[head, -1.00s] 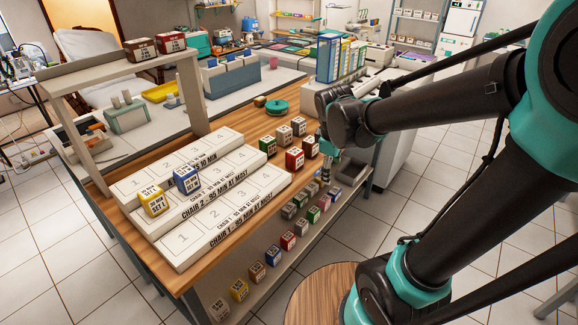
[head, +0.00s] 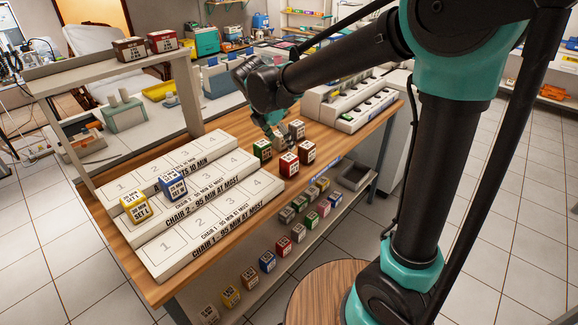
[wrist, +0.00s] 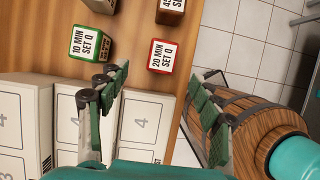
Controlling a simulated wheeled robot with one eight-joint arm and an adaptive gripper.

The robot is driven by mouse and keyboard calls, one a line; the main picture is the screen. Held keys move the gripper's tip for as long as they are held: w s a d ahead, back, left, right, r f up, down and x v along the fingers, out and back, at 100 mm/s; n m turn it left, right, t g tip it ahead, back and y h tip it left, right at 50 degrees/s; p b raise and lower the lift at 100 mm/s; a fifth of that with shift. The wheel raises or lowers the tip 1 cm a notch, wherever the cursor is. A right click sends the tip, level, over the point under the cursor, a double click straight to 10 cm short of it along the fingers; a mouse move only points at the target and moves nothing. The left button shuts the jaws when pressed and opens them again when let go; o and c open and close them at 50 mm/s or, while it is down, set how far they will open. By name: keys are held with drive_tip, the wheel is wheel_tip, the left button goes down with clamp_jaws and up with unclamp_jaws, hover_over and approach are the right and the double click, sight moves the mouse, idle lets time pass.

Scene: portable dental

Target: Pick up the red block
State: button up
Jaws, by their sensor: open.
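The red block (head: 289,165) stands upright on the wooden table, near its front edge, in the head view. In the wrist view the red block (wrist: 162,57) shows a white label reading "20 MIN SET Q". My gripper (head: 277,133) hangs over the back of the block group, above and behind the red block. In the wrist view my gripper (wrist: 160,85) is open and empty, its fingers spread wide, with the red block ahead between the fingertip lines and not touched.
White numbered trays (head: 215,225) lie to the left. A lower shelf (head: 325,232) holds several blocks.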

sight(289, 158)
drive_tip(key=x, duration=1)
drive_tip(key=shift+s+d+f, duration=0.1)
drive_tip(key=shift+s+d, duration=0.05)
drive_tip(key=shift+s, duration=0.05)
drive_tip(key=c, duration=1.3)
